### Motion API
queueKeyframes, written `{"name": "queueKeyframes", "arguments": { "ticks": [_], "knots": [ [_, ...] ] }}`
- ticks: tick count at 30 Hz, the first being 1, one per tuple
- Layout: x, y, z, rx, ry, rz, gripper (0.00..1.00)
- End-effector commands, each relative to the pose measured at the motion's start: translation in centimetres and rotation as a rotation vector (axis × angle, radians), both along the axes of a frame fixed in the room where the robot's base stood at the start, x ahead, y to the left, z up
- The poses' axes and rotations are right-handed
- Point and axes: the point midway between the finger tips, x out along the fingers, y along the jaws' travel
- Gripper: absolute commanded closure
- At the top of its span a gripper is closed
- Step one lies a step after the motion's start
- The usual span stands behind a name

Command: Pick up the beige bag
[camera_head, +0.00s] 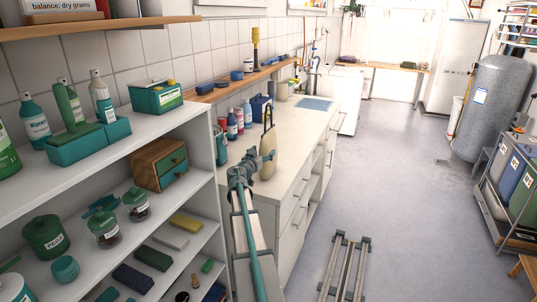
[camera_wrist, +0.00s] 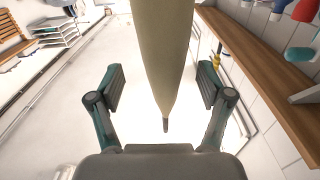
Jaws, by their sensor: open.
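In the wrist view the bag (camera_wrist: 163,45) tapers between the two spread fingers of my gripper (camera_wrist: 162,85). There are gaps on both sides, and neither finger appears to touch it. The lower tip of the bag in that view is dark.
Several bottles (camera_head: 232,126) and a blue container (camera_head: 260,107) stand behind the bag along the wall. White shelves (camera_head: 205,190) with boxes and jars are close on the left. A wooden wall shelf (camera_head: 240,80) runs above the counter. The floor to the right is mostly open.

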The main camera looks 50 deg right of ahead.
Motion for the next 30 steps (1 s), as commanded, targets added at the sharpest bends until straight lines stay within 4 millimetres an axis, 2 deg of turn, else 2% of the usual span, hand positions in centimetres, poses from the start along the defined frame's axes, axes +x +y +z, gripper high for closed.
{"name": "queueKeyframes", "arguments": {
  "ticks": [8,16,25,26,30],
  "knots": [
    [0.7,-1.8,0.2,0.000,0.001,-0.001,0.21],
    [1.8,-5.2,0.2,0.000,0.001,-0.001,0.21],
    [1.8,-5.6,-0.1,0.000,0.001,0.000,0.21],
    [1.8,-5.6,-0.1,0.000,0.001,0.000,0.25],
    [1.8,-5.6,-0.1,0.000,0.001,0.000,0.48]
  ]
}}
